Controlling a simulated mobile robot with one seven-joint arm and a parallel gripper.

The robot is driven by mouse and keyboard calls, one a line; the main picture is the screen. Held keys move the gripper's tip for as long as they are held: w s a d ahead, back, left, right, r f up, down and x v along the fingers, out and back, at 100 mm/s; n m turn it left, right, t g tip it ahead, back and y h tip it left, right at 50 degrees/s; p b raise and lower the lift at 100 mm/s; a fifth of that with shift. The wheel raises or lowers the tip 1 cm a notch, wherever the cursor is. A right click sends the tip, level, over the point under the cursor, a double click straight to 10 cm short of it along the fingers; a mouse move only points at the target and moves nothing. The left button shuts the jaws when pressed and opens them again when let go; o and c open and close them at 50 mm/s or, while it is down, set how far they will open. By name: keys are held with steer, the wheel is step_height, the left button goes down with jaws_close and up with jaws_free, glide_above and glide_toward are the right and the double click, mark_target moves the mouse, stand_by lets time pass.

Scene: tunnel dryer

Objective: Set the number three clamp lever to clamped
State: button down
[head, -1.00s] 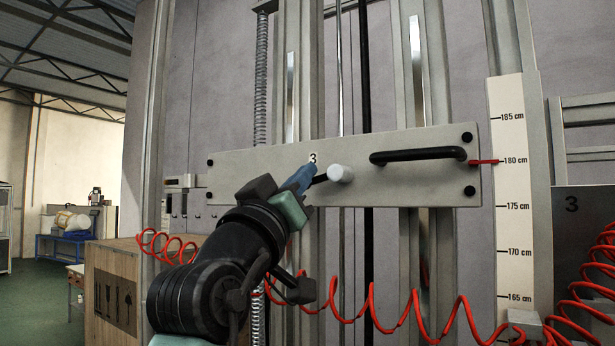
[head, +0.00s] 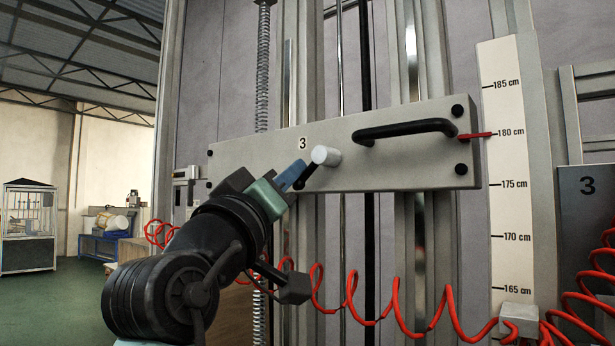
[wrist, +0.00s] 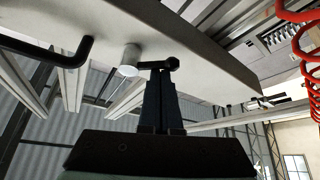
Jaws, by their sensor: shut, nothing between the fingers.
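The number three clamp lever (head: 308,176) is a short black arm with a white round hub on the grey plate (head: 400,172), just right of and below the "3" label. Its black arm slopes down and left from the hub. My gripper (head: 292,175) is shut and empty, with its blue fingertips at the upper left side of the arm, touching or nearly so. In the wrist view the shut fingers (wrist: 158,82) reach up to the lever (wrist: 155,65), between the white hub (wrist: 130,60) and the rounded black end.
A black handle bar (head: 405,131) is fixed on the plate to the right of the lever. A red pointer (head: 475,135) beside it marks about 180 cm on the scale (head: 508,160). A red coiled hose (head: 395,305) hangs below the plate.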

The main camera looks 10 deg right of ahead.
steer(key=shift+s+d+f+b, duration=0.35)
steer(key=shift+f, duration=0.25)
steer(key=shift+s+d+f+n+y, duration=0.15)
steer(key=shift+n+y, duration=0.2)
steer(key=shift+n, duration=0.2)
steer(key=shift+s+r+n+y, duration=0.1)
steer(key=shift+n+y, duration=0.25)
steer(key=shift+n, duration=0.2)
steer(key=shift+s+d+f, duration=0.1)
steer(key=shift+f, duration=0.05)
steer(key=shift+s+d, duration=0.25)
steer(key=shift+w, duration=0.1)
